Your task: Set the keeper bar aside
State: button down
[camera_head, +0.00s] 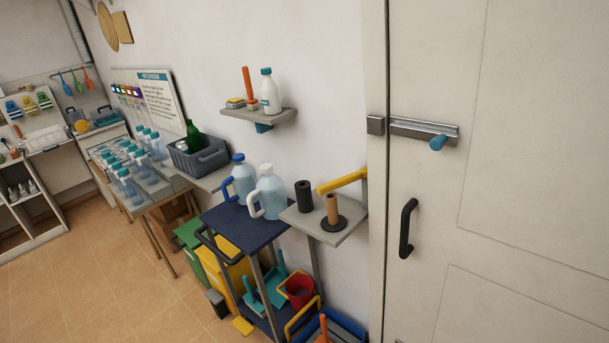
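No part is labelled as the keeper bar, and I cannot tell for sure which one it is. A yellow bar (343,181) lies tilted at the back of a small grey shelf (318,231) left of the door, its right end near the door frame. On the white door (530,130) a metal slide bolt (408,128) with a blue knob (438,142) sits across the door's left edge. Its left end meets a metal block (375,125) on the frame. A black pull handle (408,228) is below. My gripper is not in view.
The small shelf also holds a black cylinder (304,196) and a brown post on a dark disc (332,208). Left of it stands a cart (240,225) with two jugs. A wall shelf (258,115) holds a white bottle. Tiled floor (80,280) is clear at lower left.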

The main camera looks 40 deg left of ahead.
aim_at(362, 173)
jog(key=u, duration=0.4)
jog(key=i, duration=1.25)
jog(key=u, duration=0.45)
